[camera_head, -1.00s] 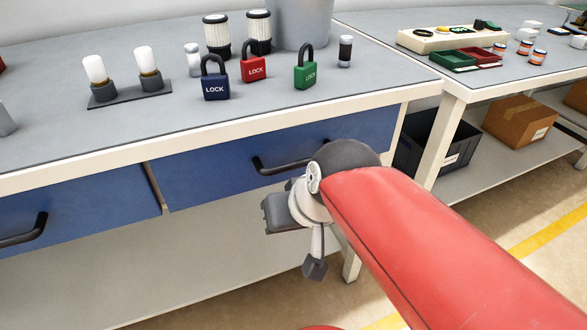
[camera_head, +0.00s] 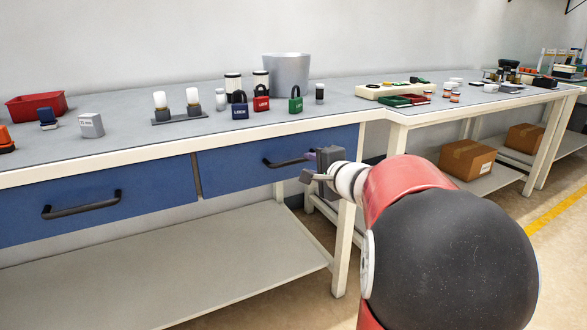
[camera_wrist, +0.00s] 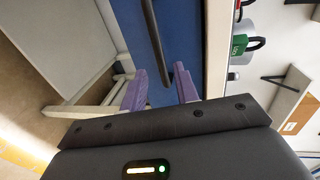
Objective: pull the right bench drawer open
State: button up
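The right bench drawer (camera_head: 235,168) has a blue front that looks flush with the bench frame, so it appears closed. Its black bar handle (camera_head: 280,163) runs sideways across the front. My gripper (camera_head: 310,165) is at the right end of this handle. In the wrist view the two purple fingers of my gripper (camera_wrist: 158,84) are apart, with the end of the handle (camera_wrist: 155,40) in line with the gap between them. I cannot tell whether either finger touches the handle.
The left drawer (camera_head: 90,210) is beside it, with its own black handle. Padlocks (camera_head: 262,100), white-topped parts and a grey bin (camera_head: 287,75) stand on the bench top (camera_head: 100,135). A bench leg (camera_head: 343,245) is below my gripper. The lower shelf (camera_head: 200,265) looks empty.

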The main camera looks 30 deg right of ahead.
aim_at(300, 161)
jog(key=x, duration=0.7)
jog(key=shift+w+p, duration=0.1)
jog(key=shift+p, duration=0.25)
grip_shut()
